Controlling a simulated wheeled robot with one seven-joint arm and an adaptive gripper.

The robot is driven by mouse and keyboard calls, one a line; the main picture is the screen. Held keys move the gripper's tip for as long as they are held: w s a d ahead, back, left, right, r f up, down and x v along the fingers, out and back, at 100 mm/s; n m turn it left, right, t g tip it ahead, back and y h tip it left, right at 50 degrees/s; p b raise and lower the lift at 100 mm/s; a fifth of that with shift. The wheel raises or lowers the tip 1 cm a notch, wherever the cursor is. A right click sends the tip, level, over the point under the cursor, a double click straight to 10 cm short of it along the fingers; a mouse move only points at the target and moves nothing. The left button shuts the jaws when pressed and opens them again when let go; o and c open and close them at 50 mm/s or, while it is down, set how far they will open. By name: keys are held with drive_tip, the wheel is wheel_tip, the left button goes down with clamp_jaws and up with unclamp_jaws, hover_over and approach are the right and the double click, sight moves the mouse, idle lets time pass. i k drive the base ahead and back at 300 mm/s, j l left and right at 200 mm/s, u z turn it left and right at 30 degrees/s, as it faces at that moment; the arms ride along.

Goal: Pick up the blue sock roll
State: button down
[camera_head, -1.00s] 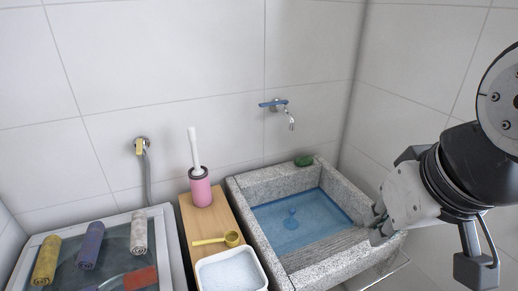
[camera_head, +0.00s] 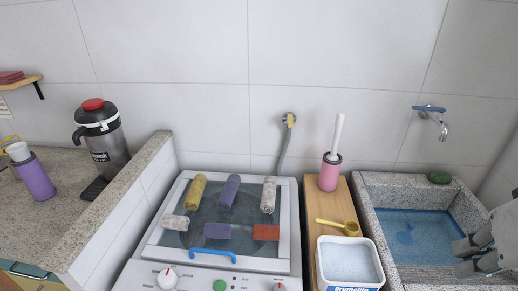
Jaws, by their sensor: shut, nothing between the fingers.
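Several sock rolls lie on the glass lid of the washing machine (camera_head: 288,215). One blue-violet sock roll (camera_head: 230,193) lies in the back row between a yellow roll (camera_head: 197,190) and a speckled pale roll (camera_head: 269,195). A second bluish item (camera_head: 216,231) lies in front, between another pale roll (camera_head: 174,223) and a red roll (camera_head: 265,232). I cannot tell which of the two bluish ones is the blue roll. My gripper (camera_head: 463,257) is at the right edge by the stone sink, far from the rolls, shut and empty.
Between machine and sink, a wooden board (camera_head: 313,226) holds a pink brush holder (camera_head: 329,174), a yellow scoop (camera_head: 340,226) and a white tub (camera_head: 348,262). The sink (camera_head: 374,222) has a tap above. A low tiled wall with a stone top (camera_head: 118,195) borders the machine's left.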

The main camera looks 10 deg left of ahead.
sight(215, 231)
drive_tip(key=j+u, duration=0.4)
drive_tip(key=k+j+u, duration=0.1)
drive_tip(key=j+u, duration=0.3)
drive_tip(key=l, duration=0.1)
